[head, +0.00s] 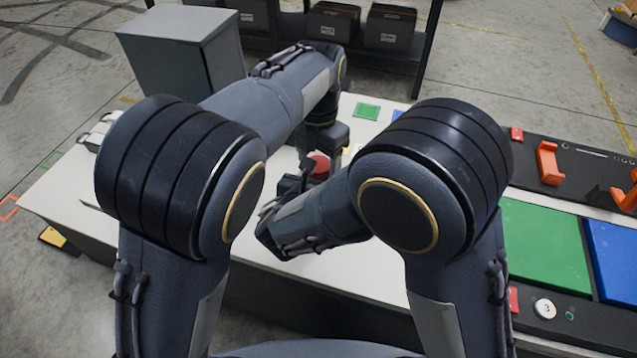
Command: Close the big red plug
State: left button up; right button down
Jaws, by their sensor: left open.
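The red plug (319,167) shows as a small red patch over the white table, partly hidden by my arm parts. My left gripper (328,162) points down right at the plug, its jaws open. Whether its fingers touch the plug or stand around it I cannot tell. My right arm reaches in from the right and bends low over the table, just in front of the plug. Dark parts cluster left of the plug, and I cannot make out the right gripper's fingers among them. The plug's lower part and whatever it sits on are hidden.
A large grey box (180,55) stands at the back left. A green square (367,111) lies behind the plug. A console with a green panel (545,245), blue panel (612,258) and orange handles (548,163) fills the right.

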pick_arm(q)
jog(key=c, duration=1)
jog(key=m, duration=0.5)
jog(key=shift+m, duration=0.3)
jog(key=m, duration=0.5)
jog(key=shift+m, duration=0.3)
jog(key=m, duration=0.9)
jog(key=o, duration=1.1)
